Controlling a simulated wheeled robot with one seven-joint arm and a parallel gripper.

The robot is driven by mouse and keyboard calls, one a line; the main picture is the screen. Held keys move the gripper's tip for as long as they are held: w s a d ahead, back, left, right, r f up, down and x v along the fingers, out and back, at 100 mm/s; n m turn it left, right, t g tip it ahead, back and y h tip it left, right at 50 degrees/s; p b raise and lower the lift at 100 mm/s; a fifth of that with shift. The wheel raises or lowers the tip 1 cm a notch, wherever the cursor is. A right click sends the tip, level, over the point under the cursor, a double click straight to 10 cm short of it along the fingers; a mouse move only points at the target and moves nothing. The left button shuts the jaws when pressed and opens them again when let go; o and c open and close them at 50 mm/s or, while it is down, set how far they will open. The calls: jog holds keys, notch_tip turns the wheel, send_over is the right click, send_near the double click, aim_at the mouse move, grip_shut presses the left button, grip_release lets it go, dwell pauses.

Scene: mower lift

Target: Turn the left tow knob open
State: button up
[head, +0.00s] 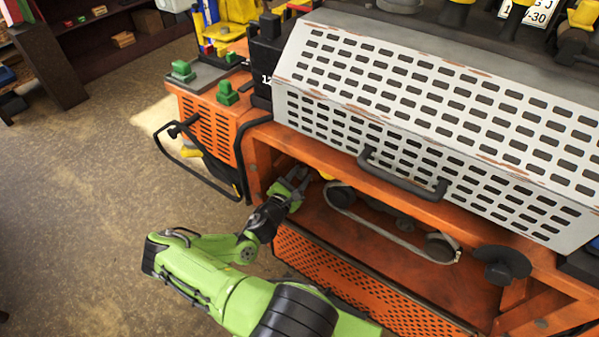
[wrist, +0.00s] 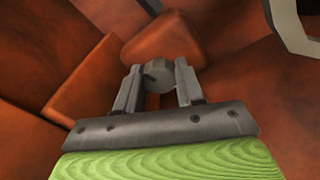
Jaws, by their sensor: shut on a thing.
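The left tow knob (wrist: 159,74) is a small grey, round-edged knob in front of an orange block inside the orange machine body, seen in the wrist view. My gripper (wrist: 158,84) has a finger on each side of it and is shut on it. In the head view my gripper (head: 297,180) reaches into the left end of the open orange bay under the white perforated cover. The knob cannot be made out there behind the fingers. I cannot tell how far the knob is turned.
A belt on dark pulleys (head: 440,246) lies right of my gripper. A black bar (head: 190,165) juts out on the left. The floor (head: 70,220) at left is clear.

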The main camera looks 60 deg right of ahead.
jog(key=n+p, duration=0.3)
jog(key=n, duration=0.2)
jog(key=shift+r+y, duration=0.15)
jog(key=shift+y, duration=0.15)
jog(key=shift+n+g+p, duration=0.4)
jog(key=shift+n+p, duration=0.6)
jog(key=shift+n, duration=1)
jog(key=o, duration=1)
jog(key=shift+o, duration=0.2)
